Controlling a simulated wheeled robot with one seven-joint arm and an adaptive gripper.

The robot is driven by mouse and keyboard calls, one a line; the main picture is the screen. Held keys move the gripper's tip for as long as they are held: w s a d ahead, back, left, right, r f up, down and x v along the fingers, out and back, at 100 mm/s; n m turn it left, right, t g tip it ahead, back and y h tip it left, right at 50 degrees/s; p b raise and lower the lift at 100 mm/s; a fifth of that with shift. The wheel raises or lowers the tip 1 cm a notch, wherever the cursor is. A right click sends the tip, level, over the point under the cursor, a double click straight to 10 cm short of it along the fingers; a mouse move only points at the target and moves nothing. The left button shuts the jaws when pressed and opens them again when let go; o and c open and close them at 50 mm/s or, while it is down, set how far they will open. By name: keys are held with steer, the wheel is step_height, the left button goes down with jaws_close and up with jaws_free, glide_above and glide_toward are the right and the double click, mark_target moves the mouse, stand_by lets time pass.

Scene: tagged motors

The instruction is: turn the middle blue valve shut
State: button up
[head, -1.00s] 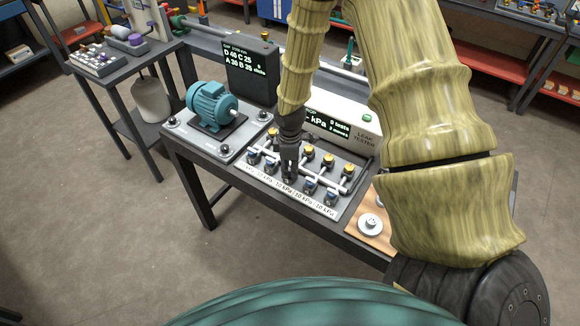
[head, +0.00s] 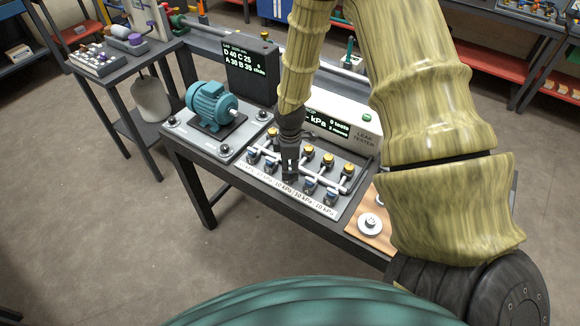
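A row of several blue valves runs along the front of a white pipe manifold (head: 325,182) on the bench. The two left blue valves (head: 253,157) and the two right ones, such as the end one (head: 331,197), show clear of my gripper. My gripper (head: 290,168) points down at the middle of this row. The middle blue valve is mostly hidden behind it. I cannot tell whether the fingers touch or close around its handle, or which way the handle points.
Yellow-topped fittings (head: 327,160) stand behind the valves. A teal motor (head: 211,105) sits on a plate to the left. A leak tester (head: 345,122) with a green-lettered display stands behind. A wooden board (head: 366,237) with a metal disc (head: 370,224) lies to the right.

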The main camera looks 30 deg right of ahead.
mark_target(290, 170)
step_height(290, 170, up, 12)
stand_by(1.0)
stand_by(0.4)
